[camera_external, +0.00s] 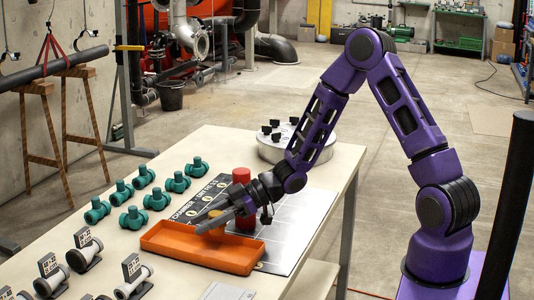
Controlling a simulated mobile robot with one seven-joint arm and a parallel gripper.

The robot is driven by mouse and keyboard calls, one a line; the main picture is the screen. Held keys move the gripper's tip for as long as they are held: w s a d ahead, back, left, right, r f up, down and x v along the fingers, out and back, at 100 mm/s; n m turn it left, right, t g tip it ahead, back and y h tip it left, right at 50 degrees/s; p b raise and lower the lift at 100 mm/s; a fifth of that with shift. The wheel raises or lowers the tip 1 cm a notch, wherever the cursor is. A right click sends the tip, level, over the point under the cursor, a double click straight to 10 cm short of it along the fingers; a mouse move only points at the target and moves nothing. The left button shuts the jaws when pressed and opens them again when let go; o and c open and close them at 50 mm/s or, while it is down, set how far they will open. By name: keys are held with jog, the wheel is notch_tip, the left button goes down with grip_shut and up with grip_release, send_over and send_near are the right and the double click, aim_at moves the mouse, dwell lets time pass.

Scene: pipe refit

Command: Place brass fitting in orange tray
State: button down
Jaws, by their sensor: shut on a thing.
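The orange tray (205,250) lies on the near part of the cream table. My gripper (205,222) reaches in from the right, tilted downward, with its grey fingers over the tray's far side. It is shut on a small brass-coloured piece (215,213), which looks like the brass fitting. The fingers partly hide the piece. I cannot tell whether it touches the tray. The part of the tray floor that shows looks empty.
A red cylinder (241,176) stands right behind my gripper. A dark labelled board (192,207) lies behind the tray. Several green valves (134,217) stand to the left, white-and-black fittings (82,253) at the front left. A round stand (270,150) with black pieces is at the back.

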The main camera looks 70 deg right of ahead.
jog(key=shift+f+b, duration=0.3)
jog(key=shift+f, duration=1.15)
jog(key=shift+f, duration=0.25)
jog(key=shift+c, duration=1.9)
grip_release()
jog(key=shift+s+d+r, duration=0.15)
jog(key=shift+d+r, duration=0.05)
jog(key=shift+r, duration=0.2)
jog(key=p+v, duration=0.2)
jog(key=v, duration=0.9)
jog(key=shift+s+d+p, duration=0.15)
jog(key=shift+s+p, duration=0.05)
jog(key=shift+p, duration=0.1)
